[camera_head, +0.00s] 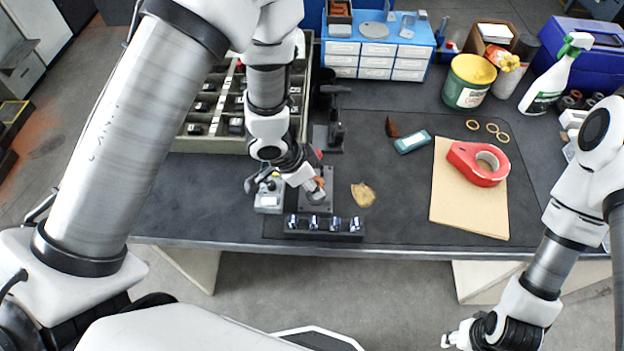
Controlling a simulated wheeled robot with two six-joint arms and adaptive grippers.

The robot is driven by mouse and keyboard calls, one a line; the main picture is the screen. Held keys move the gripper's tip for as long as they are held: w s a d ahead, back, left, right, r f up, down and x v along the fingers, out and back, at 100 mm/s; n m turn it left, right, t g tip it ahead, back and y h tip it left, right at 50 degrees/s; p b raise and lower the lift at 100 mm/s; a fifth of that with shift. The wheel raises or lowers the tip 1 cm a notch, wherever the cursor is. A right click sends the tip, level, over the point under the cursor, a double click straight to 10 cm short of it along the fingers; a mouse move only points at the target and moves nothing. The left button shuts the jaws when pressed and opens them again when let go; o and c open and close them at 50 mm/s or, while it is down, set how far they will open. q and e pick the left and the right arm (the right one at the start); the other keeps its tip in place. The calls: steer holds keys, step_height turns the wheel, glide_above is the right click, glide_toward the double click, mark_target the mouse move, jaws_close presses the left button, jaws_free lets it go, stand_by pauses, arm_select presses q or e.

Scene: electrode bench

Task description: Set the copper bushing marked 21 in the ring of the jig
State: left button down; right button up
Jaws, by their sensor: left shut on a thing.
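My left gripper (308,180) is over the front middle of the bench, pointing down and to the right. It is shut on a small copper-coloured piece (319,182), which looks like the copper bushing. The gripper covers most of it, and no marking can be read. Just below is a grey plate (303,207), which seems to be the jig. Its ring is too small and too covered to make out, and I cannot tell whether the piece touches it. My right gripper (456,339) is low at the bottom right, off the bench; its fingers are too unclear to judge.
A dark rack (350,236) with several shiny cylinders stands at the front edge. A grey box (268,200) is left of the plate. A compartment tray (190,145) lies behind left. A red tape roll (459,156) rests on brown card (470,212). Bench between is mostly clear.

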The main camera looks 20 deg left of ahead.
arm_select(q)
steer(key=shift+f+b, duration=0.4)
steer(key=shift+f, duration=0.1)
stand_by(0.4)
steer(key=c, duration=0.6)
jaws_free()
steer(key=shift+c, duration=0.2)
steer(key=v, duration=1.2)
steer(key=shift+w+d+r, duration=0.1)
steer(key=shift+r, duration=0.1)
step_height(320, 180, up, 5)
steer(key=p, duration=0.5)
steer(key=shift+f+p, duration=0.1)
steer(key=shift+p, duration=0.3)
